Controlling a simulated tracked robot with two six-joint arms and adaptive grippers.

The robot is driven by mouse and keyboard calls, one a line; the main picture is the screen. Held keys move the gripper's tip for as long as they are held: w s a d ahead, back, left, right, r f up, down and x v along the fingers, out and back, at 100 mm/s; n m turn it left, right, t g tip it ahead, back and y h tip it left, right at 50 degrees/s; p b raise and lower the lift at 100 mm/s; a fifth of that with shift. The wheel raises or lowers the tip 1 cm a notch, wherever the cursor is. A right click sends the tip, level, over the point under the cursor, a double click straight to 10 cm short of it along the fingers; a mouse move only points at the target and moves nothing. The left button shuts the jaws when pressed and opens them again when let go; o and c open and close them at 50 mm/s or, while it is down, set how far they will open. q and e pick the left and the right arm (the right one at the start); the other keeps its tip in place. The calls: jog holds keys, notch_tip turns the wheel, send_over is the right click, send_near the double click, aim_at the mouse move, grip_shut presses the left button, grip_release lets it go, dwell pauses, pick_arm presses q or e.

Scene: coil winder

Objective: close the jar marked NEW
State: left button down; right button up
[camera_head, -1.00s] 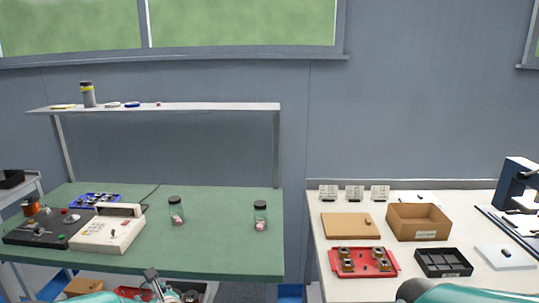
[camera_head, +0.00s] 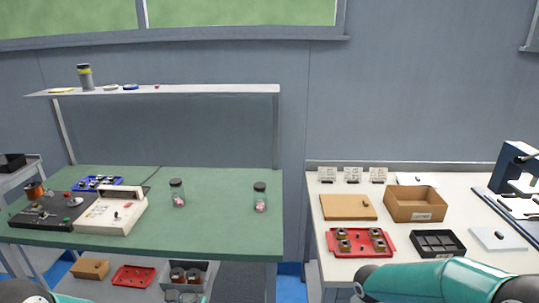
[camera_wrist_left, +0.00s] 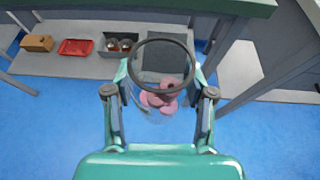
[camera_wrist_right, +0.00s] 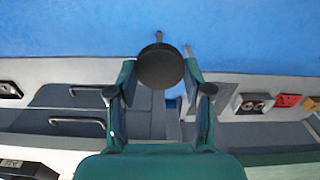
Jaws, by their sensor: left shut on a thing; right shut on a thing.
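My left gripper (camera_wrist_left: 160,82) is shut on an open glass jar (camera_wrist_left: 160,110). I look into its dark-rimmed mouth and see pink pieces inside. My right gripper (camera_wrist_right: 160,86) is shut on a dark round lid (camera_wrist_right: 160,64), which is apart from the jar. No NEW marking is readable on the held jar. Two other jars, a left one (camera_head: 178,194) and a right one (camera_head: 260,198), stand upright on the green bench with dark lids on and pinkish contents. In the head view neither gripper's fingers show clearly; my right arm crosses the bottom right.
The green bench (camera_head: 220,225) has free room around its jars; a white device (camera_head: 112,212) stands at its left. A shelf (camera_head: 210,90) runs above. The white table (camera_head: 320,255) at right holds a red tray (camera_head: 347,252), a cardboard box (camera_head: 415,205) and a black tray (camera_head: 438,241).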

pick_arm(q)
jog(key=shift+d, duration=0.35)
pick_arm(e)
jog(key=shift+w+a, duration=0.15)
jog(key=shift+w, duration=0.25)
pick_arm(q)
jog(key=s+d+f+m+g+h, duration=0.1)
jog(key=s+d+m+h, duration=0.3)
jog(key=d, duration=0.3)
jog(key=s+d+m+g+h, duration=0.2)
jog(key=s+d+m+h, duration=0.2)
jog(key=d, duration=0.4)
jog(key=shift+s+d+f+h, duration=0.15)
jog(key=shift+s+f+h, duration=0.25)
jog(key=shift+s, duration=0.15)
pick_arm(e)
jog(key=a+r, duration=0.7)
jog(key=a, duration=0.5)
jog(key=s+a+r, duration=0.1)
jog(key=a+r, duration=0.6)
jog(key=a, duration=0.5)
jog(key=shift+r+m, duration=0.3)
jog(key=shift+m, duration=0.1)
